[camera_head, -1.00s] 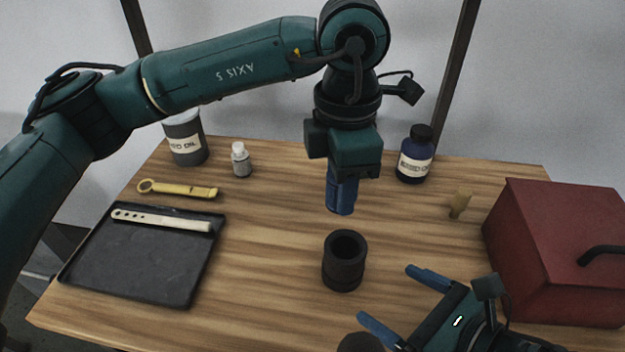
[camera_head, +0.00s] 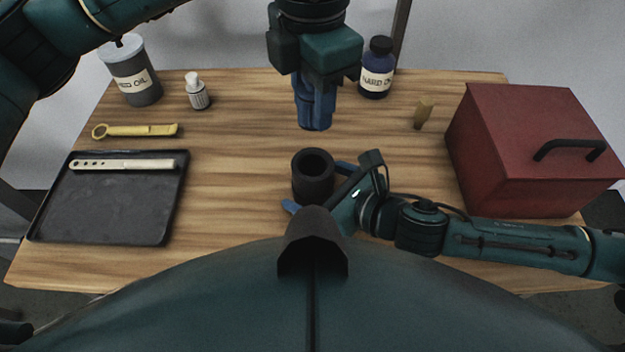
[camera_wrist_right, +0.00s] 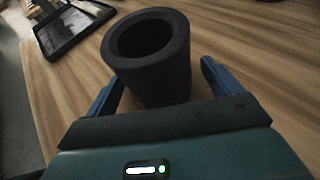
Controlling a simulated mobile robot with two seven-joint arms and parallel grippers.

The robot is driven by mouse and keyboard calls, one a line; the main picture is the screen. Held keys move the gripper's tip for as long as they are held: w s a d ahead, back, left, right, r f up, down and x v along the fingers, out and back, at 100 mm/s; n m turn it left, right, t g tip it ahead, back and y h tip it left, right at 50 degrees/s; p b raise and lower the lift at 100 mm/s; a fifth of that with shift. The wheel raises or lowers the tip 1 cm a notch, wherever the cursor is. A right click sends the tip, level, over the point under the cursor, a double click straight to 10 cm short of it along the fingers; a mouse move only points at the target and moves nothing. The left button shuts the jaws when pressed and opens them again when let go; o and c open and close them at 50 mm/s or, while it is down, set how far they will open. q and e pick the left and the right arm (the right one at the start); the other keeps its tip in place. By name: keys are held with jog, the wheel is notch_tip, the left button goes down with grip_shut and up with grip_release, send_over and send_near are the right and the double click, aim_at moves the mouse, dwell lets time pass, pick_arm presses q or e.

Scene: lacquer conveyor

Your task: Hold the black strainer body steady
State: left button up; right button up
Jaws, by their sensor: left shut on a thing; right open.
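The black strainer body (camera_head: 313,174) is a short, dark, open-topped cylinder standing upright on the wooden table. It also shows large in the right wrist view (camera_wrist_right: 152,62). My right gripper (camera_wrist_right: 161,76) is open, with one blue finger on each side of the strainer body. I cannot tell whether either finger touches it. My left gripper (camera_head: 315,122) points down above and just behind the strainer body. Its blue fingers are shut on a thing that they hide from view.
A dark tray (camera_head: 110,210) with a pale perforated strip (camera_head: 122,164) lies left, below a yellow ring-ended tool (camera_head: 135,131). A grey tin (camera_head: 135,75), small white-capped bottle (camera_head: 198,92), dark blue bottle (camera_head: 376,72) and tan peg (camera_head: 423,113) stand behind. A red box (camera_head: 530,150) fills the right.

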jog(key=shift+w+a+f, duration=0.2)
jog(key=shift+w+a, duration=0.15)
jog(key=shift+a, duration=0.05)
jog(key=shift+c, duration=0.4)
jog(key=c, duration=1.2)
pick_arm(q)
jog(key=shift+f+n, duration=0.5)
jog(key=shift+f, duration=1)
